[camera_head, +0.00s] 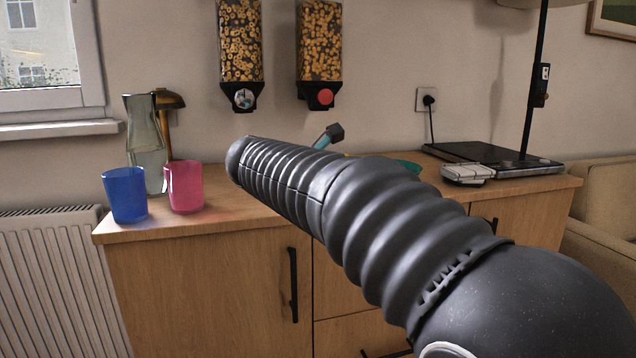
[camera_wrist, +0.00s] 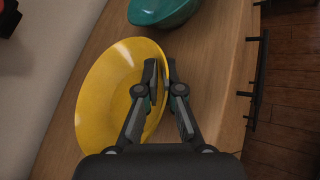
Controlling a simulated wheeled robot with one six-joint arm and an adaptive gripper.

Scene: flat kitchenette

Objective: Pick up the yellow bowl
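The yellow bowl (camera_wrist: 108,88) fills the left middle of the wrist view, over the wooden counter. My gripper (camera_wrist: 163,72) is at the bowl's right rim. One finger is on the inner side of the bowl and the other is outside it, with the rim pinched between them. The fingers are close together and look shut on the rim. In the head view my dark arm reaches across the counter and hides the gripper and most or all of the bowl.
A teal bowl (camera_wrist: 160,10) lies just beyond the yellow one. The wooden counter (camera_head: 230,222) also holds a blue cup (camera_head: 125,196), a pink cup (camera_head: 184,188) and a glass carafe (camera_head: 146,140) at the left. Two cereal dispensers (camera_head: 240,45) hang on the wall above.

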